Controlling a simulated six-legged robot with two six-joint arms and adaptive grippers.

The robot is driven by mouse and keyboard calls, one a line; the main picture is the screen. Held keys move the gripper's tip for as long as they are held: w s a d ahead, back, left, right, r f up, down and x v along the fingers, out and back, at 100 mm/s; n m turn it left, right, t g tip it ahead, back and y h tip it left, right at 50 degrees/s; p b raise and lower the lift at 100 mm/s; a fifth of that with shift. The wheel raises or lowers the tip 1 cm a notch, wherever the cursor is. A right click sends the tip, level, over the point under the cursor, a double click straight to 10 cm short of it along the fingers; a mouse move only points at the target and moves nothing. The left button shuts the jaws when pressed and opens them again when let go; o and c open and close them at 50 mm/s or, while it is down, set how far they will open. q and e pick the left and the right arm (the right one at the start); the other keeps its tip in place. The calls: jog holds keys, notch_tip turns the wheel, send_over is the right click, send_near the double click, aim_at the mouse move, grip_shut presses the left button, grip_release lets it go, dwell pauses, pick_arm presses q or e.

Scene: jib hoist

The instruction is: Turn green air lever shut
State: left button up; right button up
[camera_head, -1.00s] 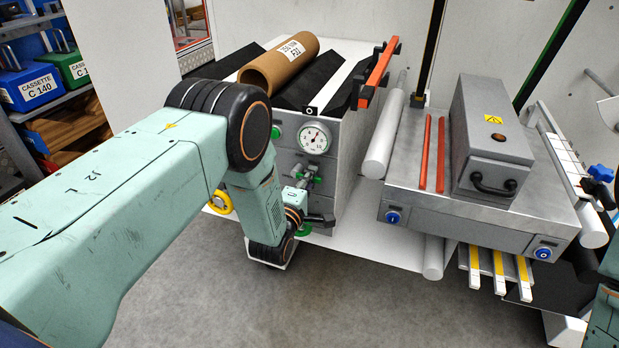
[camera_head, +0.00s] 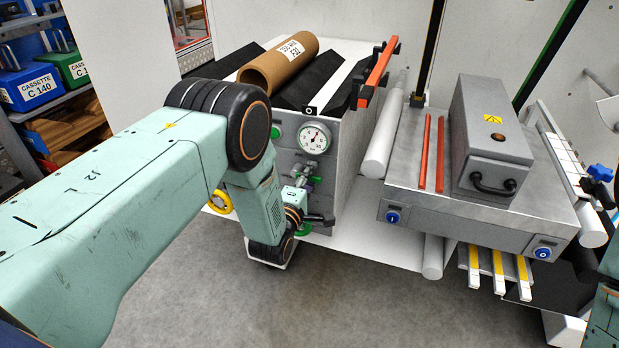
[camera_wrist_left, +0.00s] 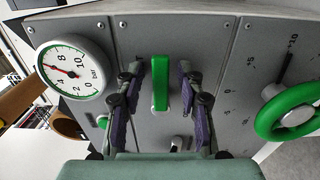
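The green air lever (camera_wrist_left: 160,83) stands out from the grey machine panel in the left wrist view, its long side running up and down the picture. My left gripper (camera_wrist_left: 157,92) is open around it, with one dark-padded finger on each side. Gaps show between the lever and both fingers. In the head view my left gripper (camera_head: 308,183) is small and partly hidden by my own wrist, just below the pressure gauge (camera_head: 312,138). The gauge (camera_wrist_left: 72,68) also shows at the left of the wrist view. My right gripper is not in view.
A green handwheel (camera_wrist_left: 288,112) is on the panel right of the gripper in the wrist view. A cardboard roll (camera_head: 278,65) lies on top of the machine. A grey bench unit with a black-handled box (camera_head: 490,140) stands at right. The floor in front is clear.

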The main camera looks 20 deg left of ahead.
pick_arm(q)
jog(key=s, duration=1.2)
jog(key=shift+a, duration=0.2)
